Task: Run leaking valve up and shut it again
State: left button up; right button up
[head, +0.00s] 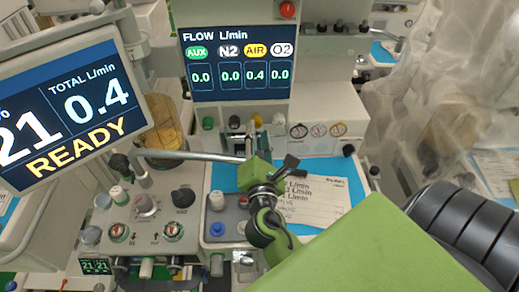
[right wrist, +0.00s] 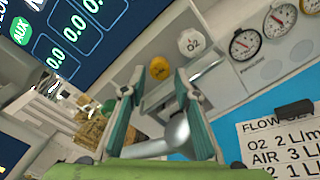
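The yellow AIR valve knob (head: 257,120) sits in the row of flow knobs under the flow screen (head: 235,62). The screen reads AIR 0.4 and 0.0 for AUX, N2 and O2. My right gripper (head: 248,140) is just in front of the row. In the right wrist view its fingers (right wrist: 159,82) are apart with nothing between the tips, and the yellow knob (right wrist: 159,68) shows just beyond the gap. The white O2 knob (right wrist: 191,42) is to its right. The green AUX knob (head: 207,123) is at the left of the row. My left gripper is not in view.
A metal rod (head: 190,156) crosses in front of the row. The left monitor (head: 68,105) reads TOTAL 0.4, READY. A flow card (head: 312,200) lies on a blue mat (head: 226,175). Several gauges (head: 318,130) are right of the knobs. Plastic sheeting (head: 440,80) hangs at right.

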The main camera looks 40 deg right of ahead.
jog(key=v, duration=0.9)
dwell(0.3)
